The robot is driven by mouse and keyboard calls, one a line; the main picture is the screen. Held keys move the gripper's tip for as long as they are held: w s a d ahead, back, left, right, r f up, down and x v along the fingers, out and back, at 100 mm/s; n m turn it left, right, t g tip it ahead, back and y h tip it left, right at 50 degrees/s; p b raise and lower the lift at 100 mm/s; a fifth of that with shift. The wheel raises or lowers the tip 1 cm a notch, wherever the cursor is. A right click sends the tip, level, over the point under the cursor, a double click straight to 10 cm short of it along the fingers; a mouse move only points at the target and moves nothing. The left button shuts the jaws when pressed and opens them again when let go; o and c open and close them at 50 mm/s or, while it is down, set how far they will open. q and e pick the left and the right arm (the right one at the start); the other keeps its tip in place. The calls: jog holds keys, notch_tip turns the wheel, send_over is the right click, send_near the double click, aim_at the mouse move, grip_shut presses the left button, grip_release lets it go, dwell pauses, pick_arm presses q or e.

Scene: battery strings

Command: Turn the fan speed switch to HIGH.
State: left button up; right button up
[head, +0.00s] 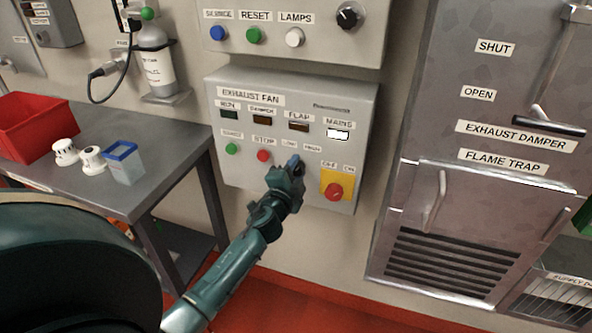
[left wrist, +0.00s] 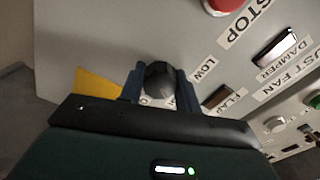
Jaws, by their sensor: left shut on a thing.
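The exhaust fan panel (head: 232,99) is on the wall in the middle of the head view. Its speed switch, between the LOW and HIGH labels, is mostly hidden behind my left gripper (head: 291,168) in that view. In the left wrist view the switch is a dark round knob (left wrist: 160,79), with the LOW label (left wrist: 203,70) beside it. My left gripper (left wrist: 160,85) has one finger on each side of the knob and is shut on it. The knob's pointer direction cannot be told. My right gripper is not in view.
A red STOP button (head: 264,156) is left of the switch, and a red knob on a yellow plate (head: 335,191) is to the right. A metal table (head: 165,150) with a red bin (head: 35,125) stands at left. The exhaust damper cabinet (head: 440,100) is at right.

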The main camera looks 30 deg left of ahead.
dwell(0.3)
pick_arm(q)
jog(key=o, duration=1)
jog(key=shift+c, duration=0.2)
jog(key=shift+s, duration=0.1)
jog(key=b+v, duration=0.1)
jog(key=v, duration=1.2)
jog(key=shift+f, duration=0.1)
